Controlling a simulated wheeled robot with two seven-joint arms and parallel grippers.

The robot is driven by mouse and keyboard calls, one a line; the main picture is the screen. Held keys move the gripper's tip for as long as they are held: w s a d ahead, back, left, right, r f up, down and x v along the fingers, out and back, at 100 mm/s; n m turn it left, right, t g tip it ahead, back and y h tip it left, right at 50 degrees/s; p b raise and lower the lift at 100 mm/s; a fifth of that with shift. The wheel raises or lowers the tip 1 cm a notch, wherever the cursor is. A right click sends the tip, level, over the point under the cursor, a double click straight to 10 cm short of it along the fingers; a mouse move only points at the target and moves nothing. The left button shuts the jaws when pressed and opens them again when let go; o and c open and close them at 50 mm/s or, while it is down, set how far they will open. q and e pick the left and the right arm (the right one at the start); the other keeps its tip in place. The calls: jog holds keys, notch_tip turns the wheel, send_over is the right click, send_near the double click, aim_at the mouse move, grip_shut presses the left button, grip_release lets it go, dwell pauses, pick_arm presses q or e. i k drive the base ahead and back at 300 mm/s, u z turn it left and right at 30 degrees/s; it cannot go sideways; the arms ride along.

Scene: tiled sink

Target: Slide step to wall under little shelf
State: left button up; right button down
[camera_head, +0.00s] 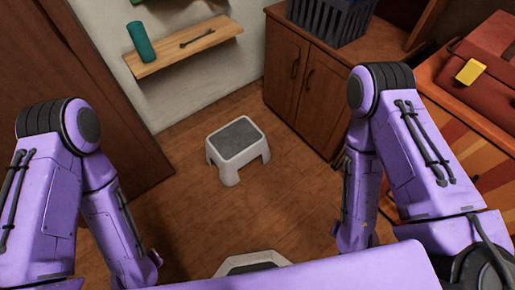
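A white step stool (237,146) with a dark grey top stands upright on the wooden floor, a little way out from the wall. The little wooden shelf (185,48) is fixed to the pale wall behind it and to its left. My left arm hangs at the left of the view and my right arm at the right, both short of the stool. The fingertips of both grippers are not visible, so their state does not show.
A brown cabinet (303,82) with a dark basket (325,20) stands right of the stool. A second white-rimmed, dark-topped object (252,261) shows partly at the bottom. Floor (180,122) between stool and wall is clear.

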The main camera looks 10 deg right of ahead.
aim_at(234, 145)
jog(key=k, duration=0.45)
jog(key=u, duration=0.75)
jog(key=i, duration=1.1)
jog(key=z, duration=0.65)
jog(key=i, duration=0.45)
jog(key=z, duration=0.4)
